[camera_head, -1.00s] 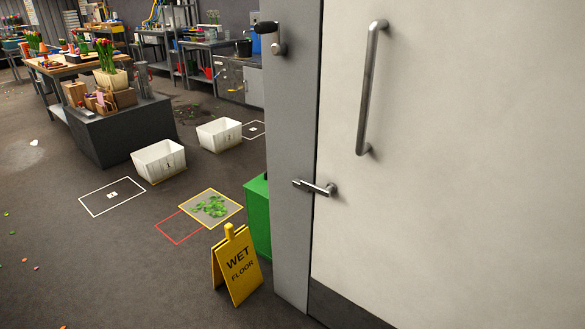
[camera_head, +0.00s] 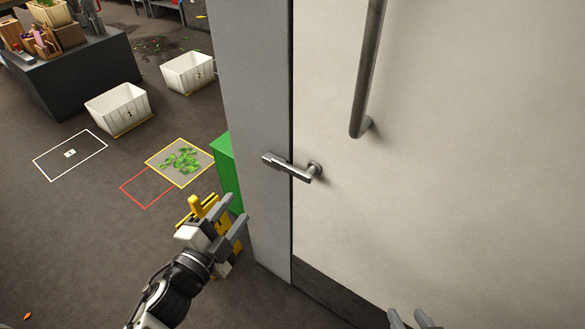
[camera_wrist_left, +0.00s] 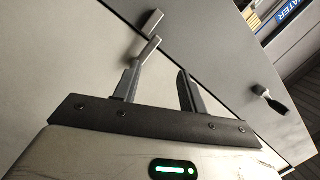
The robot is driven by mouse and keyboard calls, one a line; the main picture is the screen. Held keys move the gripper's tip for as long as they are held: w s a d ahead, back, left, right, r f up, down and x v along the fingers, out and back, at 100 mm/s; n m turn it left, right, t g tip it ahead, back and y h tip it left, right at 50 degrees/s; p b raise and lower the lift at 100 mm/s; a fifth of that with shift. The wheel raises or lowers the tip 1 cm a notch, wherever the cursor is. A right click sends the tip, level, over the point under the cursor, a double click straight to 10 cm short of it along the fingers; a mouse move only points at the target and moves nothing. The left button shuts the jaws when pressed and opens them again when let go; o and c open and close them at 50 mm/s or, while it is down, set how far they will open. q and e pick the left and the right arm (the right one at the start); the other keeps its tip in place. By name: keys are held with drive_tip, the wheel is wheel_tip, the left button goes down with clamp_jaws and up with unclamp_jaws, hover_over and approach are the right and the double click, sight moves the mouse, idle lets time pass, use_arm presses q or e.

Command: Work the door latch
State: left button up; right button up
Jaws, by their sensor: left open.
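The metal lever latch (camera_head: 283,165) is on the left side of the white door (camera_head: 430,200), its bar sticking out left across the seam and roughly level. In the left wrist view, the latch (camera_wrist_left: 152,21) is ahead of the left-hand finger, which seems to hide part of it. My left gripper (camera_head: 238,207) is open and empty, below and left of the latch and apart from it; its fingers (camera_wrist_left: 160,75) also show in the wrist view. My right gripper (camera_head: 411,316) shows only its fingertips at the bottom edge, apart and empty, well below the latch.
A long vertical pull handle (camera_head: 367,70) stands above the latch. The grey door frame (camera_head: 250,90) is beside it. A yellow sign (camera_head: 233,243) is partly hidden behind my left gripper, near a green box (camera_head: 228,172). White bins (camera_head: 118,108) stand farther back.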

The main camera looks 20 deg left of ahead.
sight(285, 169)
use_arm(q)
drive_tip(key=w+d+m+h, duration=0.1)
drive_tip(key=w+d+m, duration=0.1)
drive_tip(key=w, duration=0.3)
drive_tip(key=w+d+m+h, duration=0.1)
drive_tip(key=w+d+m, duration=0.1)
drive_tip(key=w, duration=0.3)
drive_tip(key=w+d+f+m+h, duration=0.1)
drive_tip(key=w+d+m, duration=0.1)
drive_tip(key=w, duration=0.4)
drive_tip(key=shift+w+d+m, duration=0.1)
drive_tip(key=shift+d+m, duration=0.05)
drive_tip(key=shift+m, duration=0.65)
clamp_jaws()
